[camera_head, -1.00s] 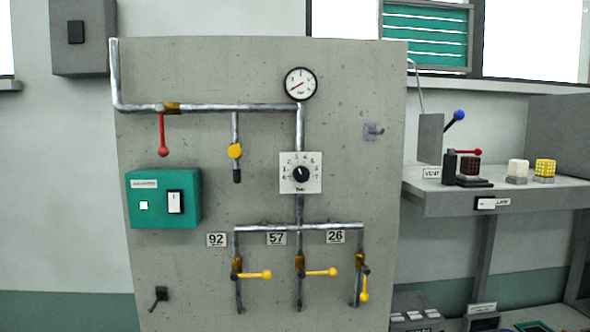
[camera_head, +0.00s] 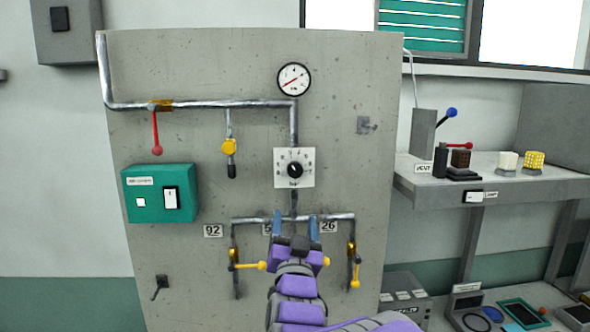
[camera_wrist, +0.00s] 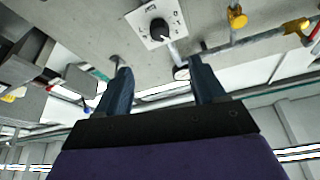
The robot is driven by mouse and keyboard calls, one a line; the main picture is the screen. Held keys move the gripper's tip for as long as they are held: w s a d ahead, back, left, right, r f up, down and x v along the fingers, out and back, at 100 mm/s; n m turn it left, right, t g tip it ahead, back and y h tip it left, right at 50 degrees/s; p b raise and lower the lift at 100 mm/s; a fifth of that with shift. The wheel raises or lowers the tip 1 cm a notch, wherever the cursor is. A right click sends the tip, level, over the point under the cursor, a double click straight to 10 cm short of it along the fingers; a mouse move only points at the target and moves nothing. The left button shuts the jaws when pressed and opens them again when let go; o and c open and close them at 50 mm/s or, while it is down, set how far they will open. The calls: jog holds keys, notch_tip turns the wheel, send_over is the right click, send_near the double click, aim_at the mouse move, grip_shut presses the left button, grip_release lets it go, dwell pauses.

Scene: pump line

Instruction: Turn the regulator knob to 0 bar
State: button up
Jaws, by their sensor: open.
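The regulator knob (camera_head: 295,170) is a round black knob on a square white dial plate (camera_head: 281,183), mounted on the grey panel (camera_head: 200,60). In the wrist view the knob (camera_wrist: 160,29) sits near the top, beyond my fingertips. My gripper (camera_head: 294,218) is just below the dial plate in the head view, its two blue fingers apart and empty. In the wrist view my gripper (camera_wrist: 158,76) also shows open, apart from the knob. The round gauge (camera_head: 294,79) above the knob has a red needle pointing lower left.
Metal pipes with a red-handled valve (camera_head: 157,135) and a yellow valve (camera_head: 229,147) run across the panel. A green switch box (camera_head: 150,207) is at left. Yellow-handled valves (camera_head: 248,266) flank my arm below. A shelf (camera_head: 430,200) stands at right.

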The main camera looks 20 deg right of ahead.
jog(key=p, duration=1.1)
send_near(295, 172)
jog(key=x, duration=0.9)
jog(key=shift+w+d+r, duration=0.15)
jog(key=shift+w, duration=0.05)
jog(key=c, duration=1.1)
